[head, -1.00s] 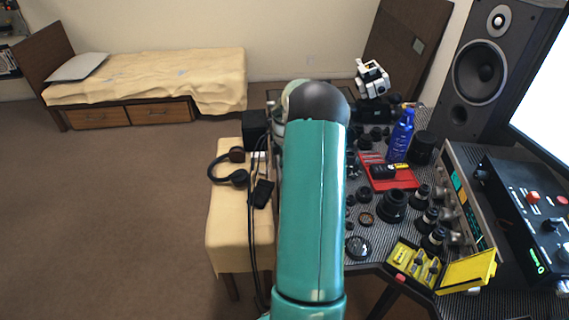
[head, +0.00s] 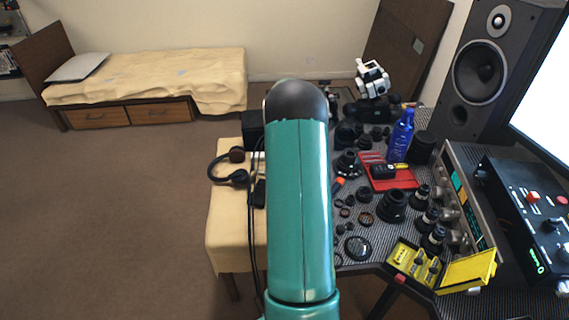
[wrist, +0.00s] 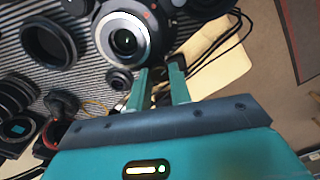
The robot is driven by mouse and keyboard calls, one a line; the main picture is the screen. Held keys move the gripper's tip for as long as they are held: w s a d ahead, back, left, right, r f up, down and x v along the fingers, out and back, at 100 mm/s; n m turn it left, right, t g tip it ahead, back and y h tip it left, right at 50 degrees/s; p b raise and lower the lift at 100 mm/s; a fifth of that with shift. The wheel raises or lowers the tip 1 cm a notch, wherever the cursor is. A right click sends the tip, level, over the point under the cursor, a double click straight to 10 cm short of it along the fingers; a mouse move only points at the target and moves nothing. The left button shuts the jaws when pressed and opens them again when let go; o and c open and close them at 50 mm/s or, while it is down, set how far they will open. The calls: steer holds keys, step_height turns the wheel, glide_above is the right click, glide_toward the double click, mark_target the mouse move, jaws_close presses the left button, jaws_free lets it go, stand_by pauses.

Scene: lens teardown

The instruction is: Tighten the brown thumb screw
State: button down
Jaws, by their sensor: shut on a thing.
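In the wrist view, the two teal fingers of my gripper (wrist: 160,74) reach up to the lower right edge of a black lens with a white ring (wrist: 126,42). The fingers are closed on a small dark part at that edge, which seems to be the thumb screw. Its brown colour cannot be made out, and the fingers hide most of it. In the head view, my arm covers the gripper and this spot.
The table holds several dark lens parts (head: 393,206), a red tray (head: 408,181), a blue bottle (head: 401,136) and a yellow case (head: 468,270). Headphones (head: 231,178) lie on a cloth-covered bench left of my arm. Black cables run beside the fingers in the wrist view.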

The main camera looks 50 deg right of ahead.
steer(key=shift+m, duration=0.5)
steer(key=c, duration=1.3)
jaws_free()
steer(key=shift+o, duration=0.2)
steer(key=shift+r, duration=0.1)
step_height(320, 180, up, 14)
steer(key=shift+f, duration=0.2)
